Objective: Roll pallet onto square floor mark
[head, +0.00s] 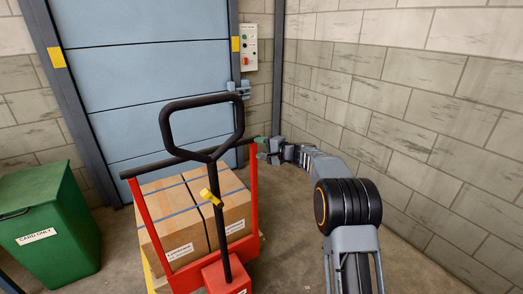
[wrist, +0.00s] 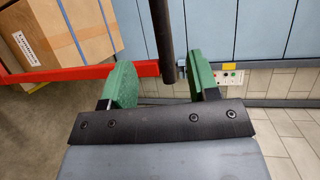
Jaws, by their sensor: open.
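A red hand truck (head: 254,206) with a black loop handle (head: 164,128) carries strapped cardboard boxes (head: 181,230). A black crossbar (head: 140,170) tops its red frame. My gripper (head: 262,150) is at the right end of this crossbar. In the wrist view my green-fingered gripper (wrist: 163,82) is open, with the crossbar's end (wrist: 162,40) between the fingers and a gap on both sides. The red frame (wrist: 75,73) and a box (wrist: 75,28) show beyond. The pallet under the boxes is mostly hidden. I cannot make out a square floor mark.
A green bin (head: 50,222) stands left of the truck. A blue shutter door (head: 150,70) closes the wall behind. A control box (head: 249,47) hangs right of the door. A block wall (head: 430,110) runs along the right, with bare floor (head: 410,262) before it.

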